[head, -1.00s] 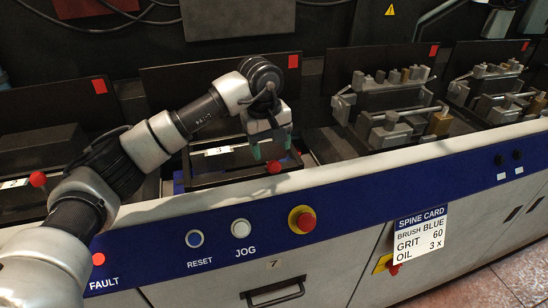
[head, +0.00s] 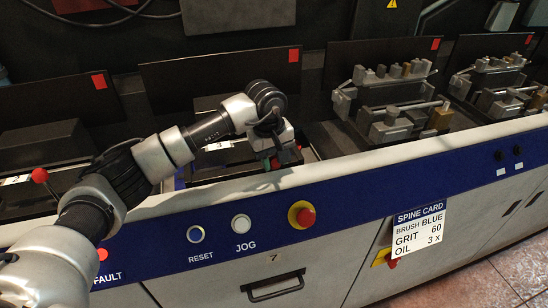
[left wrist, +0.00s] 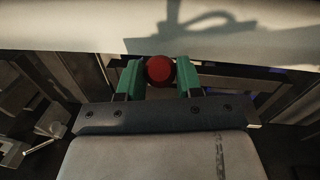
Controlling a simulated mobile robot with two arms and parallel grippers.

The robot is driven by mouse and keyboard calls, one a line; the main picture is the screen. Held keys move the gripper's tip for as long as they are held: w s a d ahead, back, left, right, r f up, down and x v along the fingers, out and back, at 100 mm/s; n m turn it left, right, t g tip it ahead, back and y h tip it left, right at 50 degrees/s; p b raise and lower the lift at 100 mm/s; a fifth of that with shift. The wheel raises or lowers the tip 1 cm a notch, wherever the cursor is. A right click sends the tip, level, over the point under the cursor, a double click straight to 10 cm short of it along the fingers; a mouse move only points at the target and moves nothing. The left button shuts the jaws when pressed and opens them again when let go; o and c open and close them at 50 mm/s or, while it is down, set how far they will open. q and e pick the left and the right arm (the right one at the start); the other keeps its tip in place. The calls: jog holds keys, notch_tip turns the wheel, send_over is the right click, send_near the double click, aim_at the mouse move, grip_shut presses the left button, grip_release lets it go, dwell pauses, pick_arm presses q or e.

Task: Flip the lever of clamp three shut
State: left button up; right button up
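Clamp three is the dark fixture by the white "3" label (head: 218,145), and its lever ends in a red ball knob (head: 275,163). My left gripper (head: 275,158) is down at this knob. In the left wrist view, the red knob (left wrist: 160,70) sits between my two green fingertips (left wrist: 160,76), very close to both. I cannot tell whether the fingers press on it. The lever's shaft is mostly hidden by the gripper and the knob. My right gripper is in neither view.
The white front ledge with its blue strip (head: 350,206) runs just in front of the knob. A red stop button (head: 302,215) is on it. Another clamp's red knob (head: 40,175) stands at left. Metal clamp fixtures (head: 390,105) stand at right.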

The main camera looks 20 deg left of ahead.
pick_arm(q)
grip_shut()
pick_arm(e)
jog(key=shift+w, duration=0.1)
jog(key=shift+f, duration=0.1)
pick_arm(q)
jog(key=shift+w+a+r, duration=0.1)
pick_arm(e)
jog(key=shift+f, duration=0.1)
